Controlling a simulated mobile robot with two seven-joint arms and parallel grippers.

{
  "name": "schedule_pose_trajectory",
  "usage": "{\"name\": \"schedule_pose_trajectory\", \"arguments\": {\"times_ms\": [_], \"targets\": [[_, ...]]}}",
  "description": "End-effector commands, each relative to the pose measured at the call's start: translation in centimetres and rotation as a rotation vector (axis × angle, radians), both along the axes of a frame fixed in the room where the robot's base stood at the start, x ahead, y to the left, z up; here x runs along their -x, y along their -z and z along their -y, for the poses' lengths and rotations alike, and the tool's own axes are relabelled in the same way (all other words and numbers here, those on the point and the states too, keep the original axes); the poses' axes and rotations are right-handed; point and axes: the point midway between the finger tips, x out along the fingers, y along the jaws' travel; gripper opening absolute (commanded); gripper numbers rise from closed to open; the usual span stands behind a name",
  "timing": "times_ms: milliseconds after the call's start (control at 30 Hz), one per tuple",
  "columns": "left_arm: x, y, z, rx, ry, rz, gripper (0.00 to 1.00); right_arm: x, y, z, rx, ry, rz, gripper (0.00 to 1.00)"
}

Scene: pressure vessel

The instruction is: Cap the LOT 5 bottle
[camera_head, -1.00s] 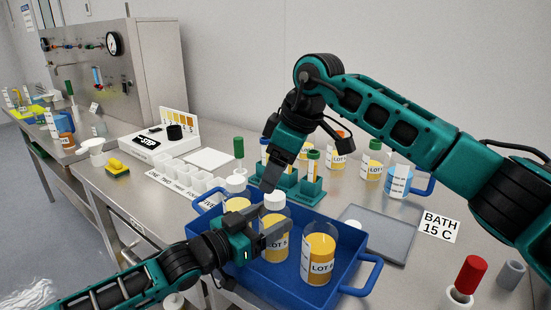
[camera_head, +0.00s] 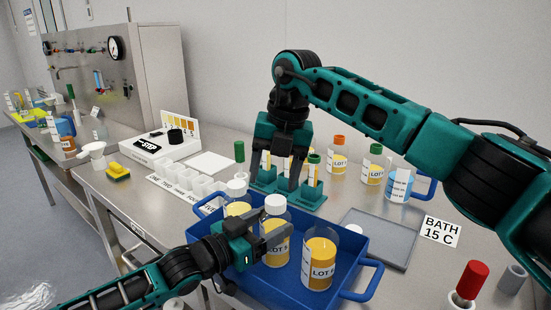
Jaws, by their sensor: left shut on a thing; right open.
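The middle bottle (camera_head: 276,248) stands upright in the blue tray with a white cap (camera_head: 275,204) on its top; its lot number is hard to read. My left gripper (camera_head: 273,238) is shut on this bottle's side, below the cap. My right gripper (camera_head: 273,180) is open and empty, behind and above the capped bottle, in front of the tube rack. Another white-capped bottle (camera_head: 238,208) stands behind to the left. An uncapped bottle (camera_head: 320,265) with orange content stands at front right; its label digit is unclear.
The blue tray (camera_head: 352,272) has raised walls and handles. Behind it is a green tube rack (camera_head: 310,197).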

Motion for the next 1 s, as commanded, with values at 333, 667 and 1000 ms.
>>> {"name": "schedule_pose_trajectory", "arguments": {"times_ms": [333,667,1000], "targets": [[0.0,0.0,0.0,-0.001,0.0,-0.001,0.0,-0.1,-0.5,0.0,0.097,-0.625,0.076,0.66],[0.0,0.0,0.0,-0.001,0.0,-0.001,0.0,0.0,-1.0,-0.1,0.164,-1.225,0.128,0.66],[0.0,0.0,0.0,-0.001,0.0,-0.001,0.0,0.0,-1.8,0.1,0.201,-1.84,0.167,0.66]]}}
